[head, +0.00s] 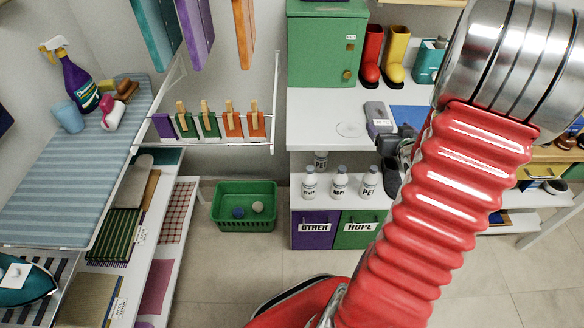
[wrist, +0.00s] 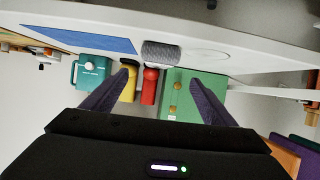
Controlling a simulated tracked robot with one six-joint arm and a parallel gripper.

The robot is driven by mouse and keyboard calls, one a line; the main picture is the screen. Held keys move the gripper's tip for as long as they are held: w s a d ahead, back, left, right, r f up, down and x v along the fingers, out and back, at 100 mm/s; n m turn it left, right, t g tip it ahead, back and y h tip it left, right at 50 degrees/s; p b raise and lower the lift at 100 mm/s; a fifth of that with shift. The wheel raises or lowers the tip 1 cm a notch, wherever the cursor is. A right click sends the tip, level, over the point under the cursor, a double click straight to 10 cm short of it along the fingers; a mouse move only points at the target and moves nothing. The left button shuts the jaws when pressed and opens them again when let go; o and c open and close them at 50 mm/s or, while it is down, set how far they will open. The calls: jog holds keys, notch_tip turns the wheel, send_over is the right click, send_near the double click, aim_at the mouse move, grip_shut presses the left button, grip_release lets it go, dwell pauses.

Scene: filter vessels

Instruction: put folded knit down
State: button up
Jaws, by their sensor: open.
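A grey, ribbed-looking bundle, apparently the folded knit (wrist: 162,53), lies on the white counter in the wrist view, which shows the scene upside down. It lies between a blue mat (wrist: 80,38) and a faint round outline (wrist: 207,54). In the head view the grey folded knit (head: 376,111) lies on the counter (head: 322,110), with a pale label by it. My gripper (wrist: 159,75) is open. Its two dark fingers show apart, one on each side of the knit in the picture, with nothing seen between them. In the head view my red arm hides much of the gripper.
A green cabinet (head: 326,45), red boots (head: 371,55) and yellow boots (head: 396,54) stand at the counter's back. Several white bottles (head: 340,183) stand on the shelf below. A green basket (head: 244,207) sits on the floor. The counter's left part is clear.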

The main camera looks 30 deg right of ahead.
jog(key=w+a+r+n+g+y, duration=0.1)
jog(key=a+r+g, duration=0.1)
jog(key=a+r, duration=0.6)
jog(key=w+a+r+n+g+y, duration=0.1)
jog(key=w+a+r, duration=0.15)
jog(key=a, duration=0.95)
jog(key=s+a+r+n+g+y, duration=0.1)
jog(key=s+a+r+y, duration=0.1)
jog(key=s+a, duration=0.5)
jog(key=s+a+r+n+g+y, duration=0.2)
jog(key=s+a, duration=0.5)
jog(key=a, duration=0.8)
jog(key=shift+s+a+n, duration=0.2)
jog(key=shift+s+n, duration=0.1)
jog(key=shift+s, duration=0.1)
